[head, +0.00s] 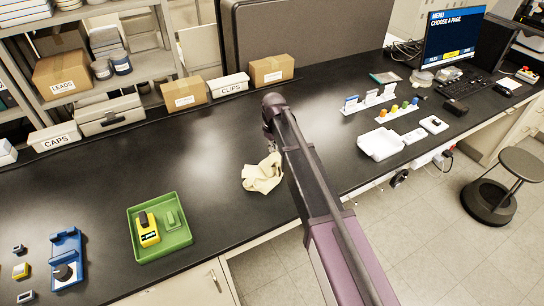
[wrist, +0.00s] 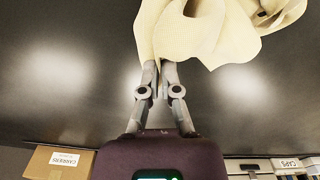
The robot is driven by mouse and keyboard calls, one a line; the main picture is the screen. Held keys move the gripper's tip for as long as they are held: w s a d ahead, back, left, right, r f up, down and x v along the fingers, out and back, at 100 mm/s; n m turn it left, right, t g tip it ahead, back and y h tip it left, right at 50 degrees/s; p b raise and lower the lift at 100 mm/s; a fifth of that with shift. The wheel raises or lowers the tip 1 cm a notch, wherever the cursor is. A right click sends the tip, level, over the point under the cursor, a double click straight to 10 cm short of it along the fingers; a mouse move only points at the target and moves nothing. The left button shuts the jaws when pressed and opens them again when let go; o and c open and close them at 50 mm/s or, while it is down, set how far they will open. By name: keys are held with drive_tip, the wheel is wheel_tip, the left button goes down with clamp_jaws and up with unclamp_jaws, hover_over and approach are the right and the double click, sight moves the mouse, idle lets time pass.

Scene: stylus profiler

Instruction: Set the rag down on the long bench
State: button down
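The cream rag (head: 263,174) is a crumpled cloth over the black long bench (head: 215,190), near its front edge and left of my arm in the head view. In the wrist view, the rag (wrist: 205,30) fills the top. My gripper (wrist: 159,66) has its two fingers drawn close together, with rag cloth at the tips, so it looks shut on the rag. The cloth hides the very ends of the fingers. In the head view my arm hides most of the gripper. I cannot tell whether the rag's lower folds touch the bench.
A green tray (head: 183,251) with a yellow device (head: 147,229) sits to the left. Boxes, including a CLIPS box (head: 229,86), line the back. A white tray (head: 381,144) and racks stand to the right. Bench between the green tray and rag is clear.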

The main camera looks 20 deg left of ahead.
drive_tip(key=shift+f+b, duration=0.3)
drive_tip(key=shift+f, duration=0.2)
drive_tip(key=shift+c, duration=0.8)
unclamp_jaws()
drive_tip(key=shift+d, duration=0.1)
